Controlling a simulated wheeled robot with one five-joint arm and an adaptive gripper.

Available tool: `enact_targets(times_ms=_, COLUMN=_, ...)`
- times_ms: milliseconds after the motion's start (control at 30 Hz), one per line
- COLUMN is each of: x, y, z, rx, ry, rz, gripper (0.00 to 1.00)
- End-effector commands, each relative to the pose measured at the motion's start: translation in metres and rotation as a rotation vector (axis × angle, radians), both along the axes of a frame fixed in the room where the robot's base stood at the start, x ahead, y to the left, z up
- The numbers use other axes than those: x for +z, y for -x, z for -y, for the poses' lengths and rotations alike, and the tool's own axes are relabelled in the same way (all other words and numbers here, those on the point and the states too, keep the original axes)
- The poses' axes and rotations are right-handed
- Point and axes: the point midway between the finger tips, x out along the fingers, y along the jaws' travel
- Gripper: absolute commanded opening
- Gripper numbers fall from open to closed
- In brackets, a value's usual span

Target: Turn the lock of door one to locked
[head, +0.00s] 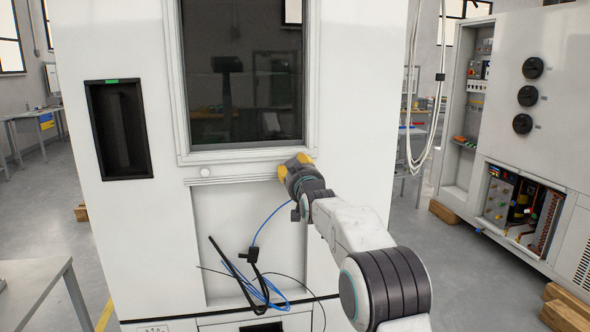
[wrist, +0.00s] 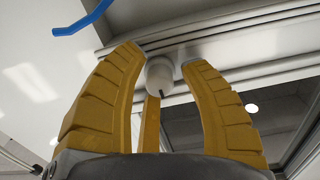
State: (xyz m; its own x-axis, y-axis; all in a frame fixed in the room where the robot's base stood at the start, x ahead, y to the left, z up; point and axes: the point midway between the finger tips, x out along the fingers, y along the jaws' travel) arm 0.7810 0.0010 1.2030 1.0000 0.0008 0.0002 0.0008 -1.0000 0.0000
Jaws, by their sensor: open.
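A round white lock knob (wrist: 159,72) with a small dark mark on its face shows in the wrist view, on the ledge below the window frame. My gripper (wrist: 163,60) is open, with its yellow fingers on both sides of the knob. I cannot tell whether any finger touches it. In the head view my gripper (head: 296,164) is at the window's lower right corner and hides this knob.
The white chamber (head: 350,60) fills the middle, with a dark window (head: 243,100) and a recessed black handle (head: 120,130) at left. Blue and black cables (head: 250,280) hang below the ledge. A table (head: 35,285) stands at the lower left, an open cabinet (head: 515,150) at right.

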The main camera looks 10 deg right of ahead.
Motion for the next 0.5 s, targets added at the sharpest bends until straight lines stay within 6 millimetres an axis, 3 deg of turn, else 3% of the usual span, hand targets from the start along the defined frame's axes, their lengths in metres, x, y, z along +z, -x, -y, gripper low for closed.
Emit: enact_targets(times_ms=500, x=-0.0001, y=0.0001, z=0.0, rx=0.0, ry=0.0, rz=0.0, gripper=0.0)
